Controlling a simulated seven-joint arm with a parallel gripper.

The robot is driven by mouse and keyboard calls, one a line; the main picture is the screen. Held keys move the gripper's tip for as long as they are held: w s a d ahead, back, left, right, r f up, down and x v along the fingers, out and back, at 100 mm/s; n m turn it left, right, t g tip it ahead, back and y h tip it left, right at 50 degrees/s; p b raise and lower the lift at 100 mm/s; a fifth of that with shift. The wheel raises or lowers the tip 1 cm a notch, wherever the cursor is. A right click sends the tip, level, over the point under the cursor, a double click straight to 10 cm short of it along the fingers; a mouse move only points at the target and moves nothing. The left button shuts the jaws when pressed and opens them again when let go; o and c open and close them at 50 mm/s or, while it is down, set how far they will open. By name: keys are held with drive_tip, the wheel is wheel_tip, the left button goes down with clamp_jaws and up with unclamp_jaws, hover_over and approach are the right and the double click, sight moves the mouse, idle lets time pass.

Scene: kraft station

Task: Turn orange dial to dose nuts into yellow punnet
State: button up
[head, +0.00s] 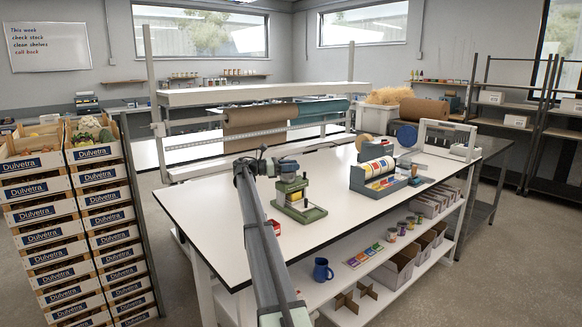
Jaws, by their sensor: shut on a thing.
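A green dispenser (313,212) stands upright on the white worktable, with its base flat on the top. A small yellow punnet (296,196) sits low in the dispenser. My gripper (279,167) is at the upper left side of the dispenser, shut on what appears to be the orange dial. The dial itself is hidden behind my fingers and wrist, so its angle cannot be told. The nuts are too small or hidden to make out.
On the worktable (200,222), a grey rack of coloured rolls (378,176) stands right of the dispenser. A small red item (274,227) lies left of its base. A blue mug (322,269) is on the shelf below. The table's left part is clear.

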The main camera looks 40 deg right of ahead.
drive_tip(key=shift+s+a+m+g+y, duration=0.15)
drive_tip(key=shift+m+g+y, duration=1.8)
drive_tip(key=shift+g, duration=0.55)
drive_tip(key=o, duration=1)
drive_tip(key=shift+c, duration=0.2)
drive_tip(key=shift+r, duration=0.1)
wheel_tip(320, 180, up, 10)
drive_tip(key=shift+f, duration=0.1)
